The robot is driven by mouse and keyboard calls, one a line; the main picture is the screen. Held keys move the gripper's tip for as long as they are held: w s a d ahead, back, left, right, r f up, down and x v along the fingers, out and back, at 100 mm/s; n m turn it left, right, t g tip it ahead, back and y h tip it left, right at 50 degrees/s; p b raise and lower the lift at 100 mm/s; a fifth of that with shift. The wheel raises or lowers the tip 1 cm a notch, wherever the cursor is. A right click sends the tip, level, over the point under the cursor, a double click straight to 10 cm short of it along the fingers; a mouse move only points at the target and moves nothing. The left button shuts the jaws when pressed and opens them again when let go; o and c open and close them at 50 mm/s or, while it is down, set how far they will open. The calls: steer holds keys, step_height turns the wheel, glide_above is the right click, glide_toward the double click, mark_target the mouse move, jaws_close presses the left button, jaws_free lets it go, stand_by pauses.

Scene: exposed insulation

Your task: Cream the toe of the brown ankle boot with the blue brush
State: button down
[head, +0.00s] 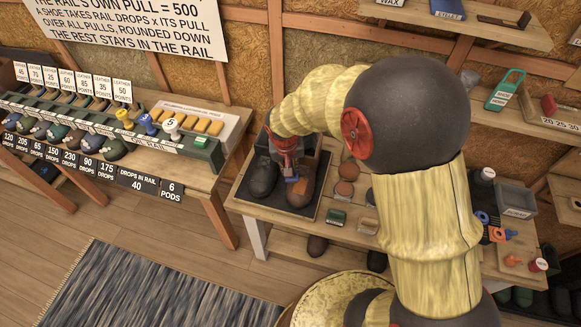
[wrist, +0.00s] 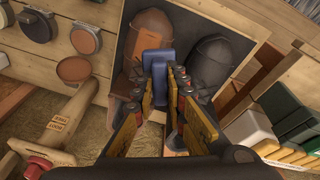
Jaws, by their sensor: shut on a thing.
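The brown ankle boot (head: 303,182) stands on a dark mat (head: 312,209) on the bench, to the right of a black boot (head: 263,176). In the wrist view the brown boot (wrist: 153,27) is left of the black boot (wrist: 214,60), its toe toward the picture top. My gripper (head: 289,172) is over the brown boot, shut on the blue brush (head: 292,180). In the wrist view the blue brush (wrist: 156,64) sits between the fingertips (wrist: 162,78), over the boot. Whether its bristles touch the leather is hidden.
A long rail of shoes (head: 100,125) stands at the left. A rug (head: 160,285) covers the floor.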

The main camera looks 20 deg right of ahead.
steer(key=shift+p+v, duration=0.95)
steer(key=shift+v, duration=0.55)
